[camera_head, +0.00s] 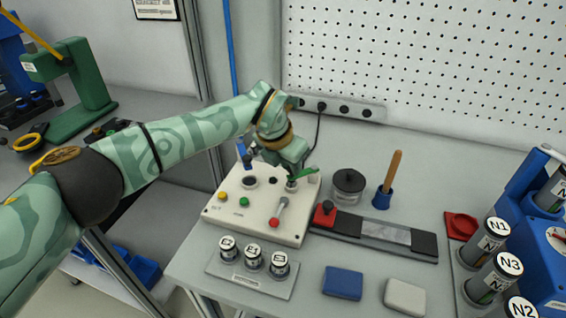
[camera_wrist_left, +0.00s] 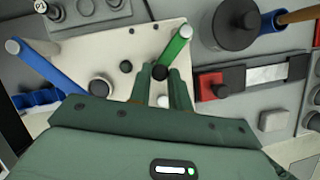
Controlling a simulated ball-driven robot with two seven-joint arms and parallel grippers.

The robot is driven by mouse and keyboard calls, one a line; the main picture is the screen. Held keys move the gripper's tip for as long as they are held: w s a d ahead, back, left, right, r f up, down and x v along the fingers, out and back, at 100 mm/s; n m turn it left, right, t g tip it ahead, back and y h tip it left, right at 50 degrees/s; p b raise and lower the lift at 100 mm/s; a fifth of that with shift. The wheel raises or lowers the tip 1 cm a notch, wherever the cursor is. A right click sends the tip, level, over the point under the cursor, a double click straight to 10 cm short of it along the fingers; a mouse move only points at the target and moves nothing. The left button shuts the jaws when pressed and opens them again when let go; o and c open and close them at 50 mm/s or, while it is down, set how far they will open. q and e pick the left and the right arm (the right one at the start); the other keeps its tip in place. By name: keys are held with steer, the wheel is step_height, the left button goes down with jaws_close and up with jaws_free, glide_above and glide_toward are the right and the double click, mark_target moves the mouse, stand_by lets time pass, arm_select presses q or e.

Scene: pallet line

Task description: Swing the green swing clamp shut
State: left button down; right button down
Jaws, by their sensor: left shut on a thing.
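The green swing clamp (camera_head: 305,172) is a short green arm on the back right of a white control box (camera_head: 225,213). In the left wrist view the green swing clamp (camera_wrist_left: 176,46) slants up to the right, with a white end, from a dark pivot between my fingers. My left gripper (camera_head: 291,179) reaches down over it from the left. In the wrist view the left gripper (camera_wrist_left: 161,74) is shut on the clamp near its pivot end; the exact contact is partly hidden. A blue lever (camera_wrist_left: 50,68) stands on the same box. My right gripper is not in view.
The box carries yellow, green and red buttons and a grey lever (camera_head: 281,207). A dark round pot (camera_head: 349,184) and a wooden-handled tool (camera_head: 392,170) stand to the right. Labelled cylinders (camera_head: 252,257) sit in front. A pegboard (camera_head: 430,65) rises behind.

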arm_select(q)
steer(key=c, duration=1.3)
jaws_free()
steer(key=shift+r, duration=0.1)
steer(key=p+v, duration=0.4)
steer(key=v, duration=1.2)
